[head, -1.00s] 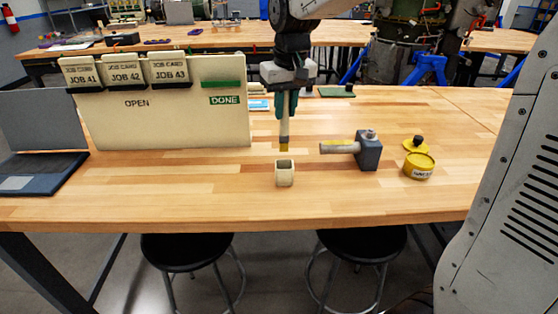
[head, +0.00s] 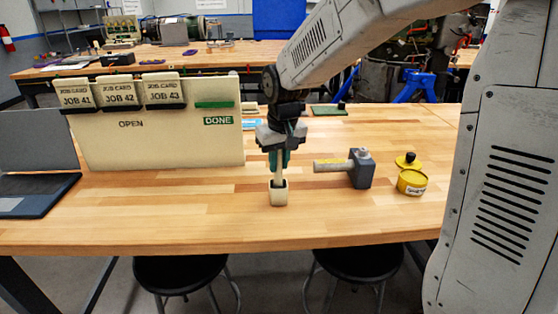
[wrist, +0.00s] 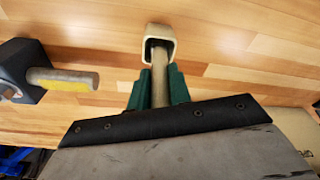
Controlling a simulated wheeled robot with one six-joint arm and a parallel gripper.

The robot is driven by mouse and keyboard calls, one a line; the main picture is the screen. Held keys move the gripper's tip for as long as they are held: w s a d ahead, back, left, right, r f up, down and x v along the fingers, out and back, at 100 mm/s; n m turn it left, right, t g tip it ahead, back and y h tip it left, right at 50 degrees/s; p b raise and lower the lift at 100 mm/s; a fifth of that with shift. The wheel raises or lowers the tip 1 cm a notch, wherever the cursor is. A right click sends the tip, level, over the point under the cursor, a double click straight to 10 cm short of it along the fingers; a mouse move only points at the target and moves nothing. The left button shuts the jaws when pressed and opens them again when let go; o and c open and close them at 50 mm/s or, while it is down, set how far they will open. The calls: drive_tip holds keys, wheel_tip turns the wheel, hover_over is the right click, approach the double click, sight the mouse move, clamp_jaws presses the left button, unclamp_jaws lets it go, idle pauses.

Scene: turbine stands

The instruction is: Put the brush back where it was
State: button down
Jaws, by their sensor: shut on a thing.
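The brush (head: 279,167) is upright in my gripper (head: 279,160), its lower end down inside the small cream cup (head: 279,197) on the wooden table. My gripper's green fingers are shut on the brush handle just above the cup. In the wrist view the brush handle (wrist: 160,80) runs between the fingers (wrist: 160,90) into the mouth of the cup (wrist: 159,38). The bristles are hidden inside the cup. I cannot tell whether the brush touches the cup's bottom.
A grey block with a yellow-marked handle (head: 346,167) lies right of the cup. A yellow tin (head: 412,182) and its lid (head: 407,161) sit farther right. A job card board (head: 155,135) and a laptop (head: 40,190) stand left. The table front is clear.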

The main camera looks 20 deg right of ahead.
drive_tip(key=c, duration=1.3)
unclamp_jaws()
drive_tip(key=shift+f, duration=0.1)
wheel_tip(320, 180, up, 12)
drive_tip(key=s, duration=0.2)
drive_tip(key=shift+m+g, duration=0.3)
drive_tip(key=shift+m, duration=0.1)
drive_tip(key=s+d+f, duration=0.1)
drive_tip(key=s, duration=0.8)
drive_tip(key=s+d+f, duration=0.1)
drive_tip(key=s+f, duration=0.1)
drive_tip(key=s, duration=0.7)
drive_tip(key=s+d+f, duration=0.1)
drive_tip(key=s+f, duration=0.1)
drive_tip(key=s, duration=0.7)
drive_tip(key=shift+s+f, duration=0.2)
drive_tip(key=shift+s, duration=0.1)
